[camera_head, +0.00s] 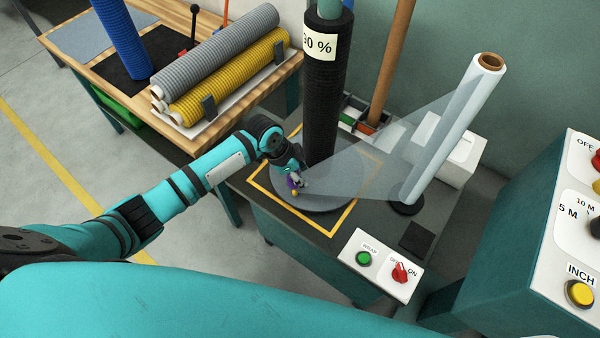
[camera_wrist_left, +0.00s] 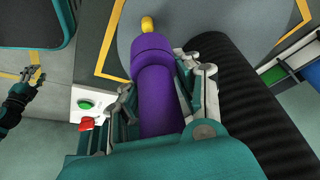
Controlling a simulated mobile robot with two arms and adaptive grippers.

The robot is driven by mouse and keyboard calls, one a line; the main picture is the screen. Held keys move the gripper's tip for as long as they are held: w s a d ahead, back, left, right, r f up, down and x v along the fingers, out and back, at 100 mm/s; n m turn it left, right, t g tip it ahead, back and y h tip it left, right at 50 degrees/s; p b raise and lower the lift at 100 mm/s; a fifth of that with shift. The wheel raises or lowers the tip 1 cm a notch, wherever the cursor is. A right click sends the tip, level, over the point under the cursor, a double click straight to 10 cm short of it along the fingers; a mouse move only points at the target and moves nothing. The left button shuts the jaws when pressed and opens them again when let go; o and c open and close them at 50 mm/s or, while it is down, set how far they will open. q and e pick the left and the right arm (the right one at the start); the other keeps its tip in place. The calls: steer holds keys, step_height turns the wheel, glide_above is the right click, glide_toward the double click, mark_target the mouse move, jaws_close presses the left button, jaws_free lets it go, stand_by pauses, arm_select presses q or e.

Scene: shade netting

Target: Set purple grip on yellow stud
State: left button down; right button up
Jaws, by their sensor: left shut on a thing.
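In the head view the yellow stud (camera_head: 295,193) is small, below the mostly hidden purple grip (camera_head: 291,184). My right gripper (camera_wrist_left: 35,76) appears open and empty at the left of the wrist view.
A black netting roll (camera_head: 322,110) stands upright on the turntable, close beside my left gripper. Clear film stretches from a film roll (camera_head: 452,130) to it. A control box (camera_head: 380,265) with a green button and red switch is in front. A wooden table (camera_head: 180,145) holds rolls.

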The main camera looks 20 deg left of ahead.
mark_target(304, 192)
arm_select(q)
steer(key=shift+f+b, duration=0.65)
steer(key=shift+f, duration=1)
steer(key=shift+f, duration=0.25)
steer(key=shift+f, duration=0.55)
steer(key=shift+f, duration=0.35)
steer(key=shift+f, duration=0.2)
stand_by(0.4)
steer(key=shift+f+b, duration=0.3)
steer(key=shift+f, duration=0.05)
